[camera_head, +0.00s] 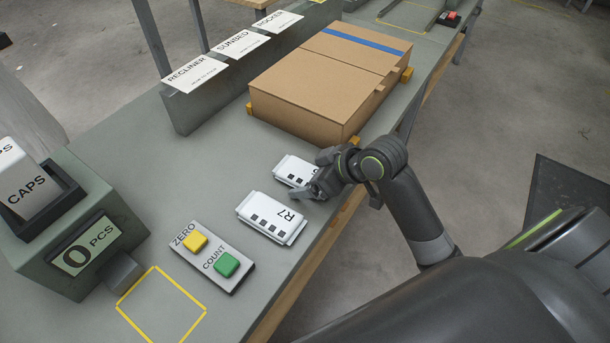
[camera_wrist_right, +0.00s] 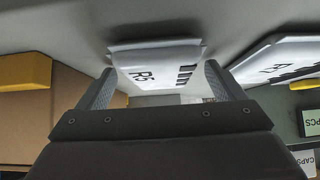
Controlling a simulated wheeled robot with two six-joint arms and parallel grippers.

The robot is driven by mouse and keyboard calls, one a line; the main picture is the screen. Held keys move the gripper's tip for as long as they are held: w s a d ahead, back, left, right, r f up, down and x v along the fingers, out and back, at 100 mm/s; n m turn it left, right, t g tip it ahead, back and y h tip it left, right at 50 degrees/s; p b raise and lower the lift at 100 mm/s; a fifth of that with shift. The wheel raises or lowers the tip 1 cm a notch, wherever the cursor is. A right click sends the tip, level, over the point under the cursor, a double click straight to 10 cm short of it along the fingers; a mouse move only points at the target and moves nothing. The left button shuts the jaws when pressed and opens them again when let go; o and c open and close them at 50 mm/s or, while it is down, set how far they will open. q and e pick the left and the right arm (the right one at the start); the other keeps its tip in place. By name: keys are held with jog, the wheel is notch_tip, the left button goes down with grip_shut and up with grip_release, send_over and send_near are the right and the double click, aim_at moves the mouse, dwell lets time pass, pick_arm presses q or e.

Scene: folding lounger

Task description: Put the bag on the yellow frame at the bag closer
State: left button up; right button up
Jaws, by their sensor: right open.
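Two white bags lie on the grey bench. The R7 bag (camera_head: 270,217) is nearer, and the other bag (camera_head: 293,170) is just behind it, partly covered by my right gripper (camera_head: 316,189). In the wrist view, the R5 bag (camera_wrist_right: 155,66) appears between the open fingers of my right gripper (camera_wrist_right: 158,85), and the R7 bag (camera_wrist_right: 280,60) is to the right. I cannot tell whether the fingers touch the R5 bag. One yellow frame (camera_head: 205,314) is marked at the near left, another yellow frame (camera_head: 381,21) at the far end. My left gripper is not in view.
A large cardboard box (camera_head: 310,92) with yellow corner blocks stands behind the bags. A counter (camera_head: 84,250) reading 0 PCS and a button panel (camera_head: 214,257) are at the left. Cards labelled RECLINER, SUNBED and ROCKER top a grey upright panel (camera_head: 230,88). A red-topped part (camera_head: 450,17) sits at the far end.

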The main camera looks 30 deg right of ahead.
jog(key=shift+c, duration=0.4)
jog(key=c, duration=1)
jog(key=shift+r, duration=0.1)
